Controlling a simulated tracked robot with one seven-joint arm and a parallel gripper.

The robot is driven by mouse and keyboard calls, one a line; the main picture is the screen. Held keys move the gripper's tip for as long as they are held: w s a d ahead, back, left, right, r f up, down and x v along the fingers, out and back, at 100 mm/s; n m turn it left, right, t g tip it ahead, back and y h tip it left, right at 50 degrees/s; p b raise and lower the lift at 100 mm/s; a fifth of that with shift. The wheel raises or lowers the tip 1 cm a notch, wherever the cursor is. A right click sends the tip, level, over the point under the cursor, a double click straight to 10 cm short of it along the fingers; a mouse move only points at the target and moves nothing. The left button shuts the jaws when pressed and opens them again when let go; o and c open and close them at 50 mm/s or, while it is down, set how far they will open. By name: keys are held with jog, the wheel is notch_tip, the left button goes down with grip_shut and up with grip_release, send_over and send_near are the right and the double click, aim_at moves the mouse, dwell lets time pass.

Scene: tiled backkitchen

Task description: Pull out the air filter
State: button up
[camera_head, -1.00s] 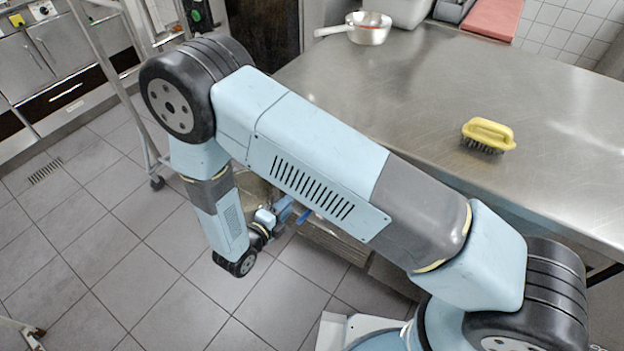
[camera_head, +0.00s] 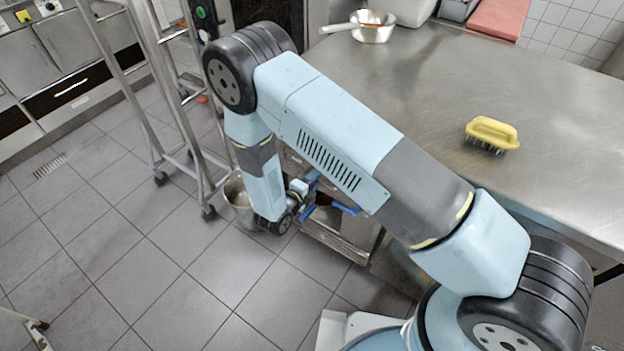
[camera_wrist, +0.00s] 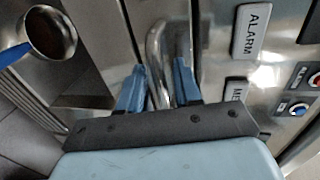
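A curved metal handle (camera_wrist: 156,65) stands out from a steel front in the wrist view. I cannot tell whether it belongs to the air filter, and no part is clearly recognisable as the filter. My gripper (camera_wrist: 158,82) has two blue fingers set apart, one on each side of part of the handle. I see no clear grip on it. In the head view, my gripper (camera_head: 312,192) is low beside the steel unit under the table's left edge. My wrist partly hides the contact area there.
An ALARM label (camera_wrist: 254,30) and buttons (camera_wrist: 298,108) are right of the handle. A round metal pan (camera_wrist: 50,32) with a blue handle is at left. A bucket (camera_head: 236,192) and wheeled rack (camera_head: 190,150) stand left of my arm. A yellow brush (camera_head: 492,132) lies on the steel table (camera_head: 420,90).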

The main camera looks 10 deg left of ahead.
jog(key=shift+w, duration=0.15)
grip_shut()
jog(key=shift+f, duration=0.1)
dwell(0.3)
